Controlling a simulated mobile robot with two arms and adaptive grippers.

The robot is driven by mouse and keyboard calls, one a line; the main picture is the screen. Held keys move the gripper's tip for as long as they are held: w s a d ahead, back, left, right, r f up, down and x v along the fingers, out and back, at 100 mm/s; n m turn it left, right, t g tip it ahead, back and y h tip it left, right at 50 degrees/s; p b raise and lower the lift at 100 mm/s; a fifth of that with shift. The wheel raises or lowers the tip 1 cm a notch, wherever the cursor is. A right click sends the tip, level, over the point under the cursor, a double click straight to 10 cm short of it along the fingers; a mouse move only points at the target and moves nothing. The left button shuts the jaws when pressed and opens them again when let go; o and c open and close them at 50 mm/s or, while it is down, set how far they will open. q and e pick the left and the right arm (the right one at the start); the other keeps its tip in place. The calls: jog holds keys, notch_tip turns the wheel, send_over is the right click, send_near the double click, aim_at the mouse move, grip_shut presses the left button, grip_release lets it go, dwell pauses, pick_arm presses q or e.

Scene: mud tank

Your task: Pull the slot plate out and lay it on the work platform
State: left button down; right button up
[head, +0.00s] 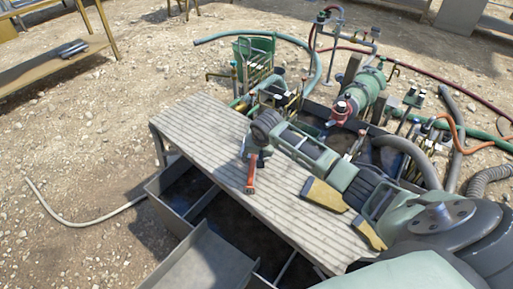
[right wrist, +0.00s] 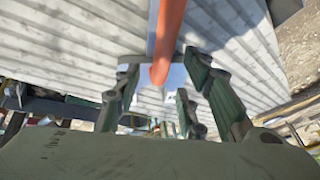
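The work platform (head: 195,125) is a pale, slatted surface over the tank, and its ridges also show in the right wrist view (right wrist: 70,50). My right gripper (head: 258,160) is above the platform's middle. In the right wrist view its fingers (right wrist: 160,95) stand apart. An orange-red handle-like piece (head: 250,178) shows just below the gripper in the head view. In the right wrist view the orange piece (right wrist: 170,40) reaches down to the gap between the fingers, with clear space on both sides. I cannot make out which thing is the slot plate. My left gripper is out of view.
Open dark tank compartments with grey walls (head: 165,207) lie in front of the platform, with a sloping grey panel (head: 205,262). Behind are a green pump (head: 365,90), hoses and valves. The platform's left end is clear.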

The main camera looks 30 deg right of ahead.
jog(key=v, duration=1.1)
jog(key=shift+r, duration=0.4)
jog(key=shift+s+f, duration=0.1)
jog(key=shift+s, duration=0.05)
